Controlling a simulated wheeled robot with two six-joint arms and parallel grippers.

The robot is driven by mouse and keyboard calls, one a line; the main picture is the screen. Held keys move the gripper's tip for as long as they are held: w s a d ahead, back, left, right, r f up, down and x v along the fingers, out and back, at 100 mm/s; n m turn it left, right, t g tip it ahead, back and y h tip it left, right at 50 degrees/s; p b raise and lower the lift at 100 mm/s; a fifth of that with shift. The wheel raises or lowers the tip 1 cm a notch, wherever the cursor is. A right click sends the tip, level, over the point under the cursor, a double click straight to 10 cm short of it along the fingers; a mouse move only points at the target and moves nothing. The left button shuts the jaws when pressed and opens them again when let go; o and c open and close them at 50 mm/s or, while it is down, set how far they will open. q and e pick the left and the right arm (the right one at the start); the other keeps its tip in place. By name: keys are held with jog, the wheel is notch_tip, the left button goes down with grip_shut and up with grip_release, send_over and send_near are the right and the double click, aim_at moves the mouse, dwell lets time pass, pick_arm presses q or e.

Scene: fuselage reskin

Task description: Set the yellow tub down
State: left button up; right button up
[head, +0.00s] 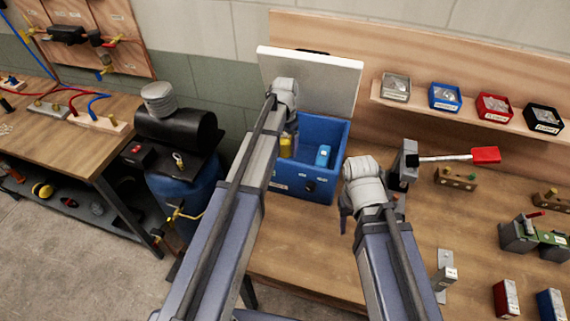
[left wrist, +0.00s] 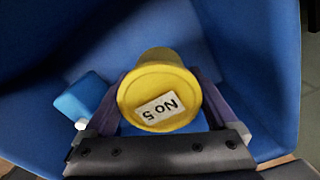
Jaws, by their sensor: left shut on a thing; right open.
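The yellow tub (left wrist: 160,95), its round face labelled "No 5", is between the fingers of my left gripper (left wrist: 160,110) in the left wrist view. My left gripper is shut on it, inside the blue box (head: 342,135). In the head view only part of the yellow tub (head: 286,146) shows beside my left arm. Whether the tub touches the box floor I cannot tell. My right gripper (head: 347,215) is open and outside the box, above the workbench to its right; its fingertips are partly hidden by its own wrist.
A light blue item (head: 323,155) is in the box, right of the tub. The box's white lid (head: 315,75) stands raised behind. A red-tipped tool (head: 486,155) in a grey stand is right of the box. Small labelled boxes line the back shelf (head: 445,109). Bench between is partly clear.

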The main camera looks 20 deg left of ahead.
aim_at(285, 135)
pick_arm(q)
jog(key=shift+f+b, duration=2.3)
jog(key=shift+f, duration=0.4)
pick_arm(e)
jog(key=shift+f, duration=2.75)
pick_arm(q)
jog(key=shift+f, duration=0.2)
pick_arm(e)
jog(key=shift+f, duration=0.15)
pick_arm(q)
jog(key=o, duration=1.2)
jog(key=shift+o, duration=0.2)
jog(key=shift+r, duration=0.15)
notch_tip(285, 135, up, 12)
jog(key=p, duration=1.2)
jog(key=shift+r, duration=0.1)
pick_arm(e)
notch_tip(285, 135, up, 12)
jog(key=shift+r, duration=0.2)
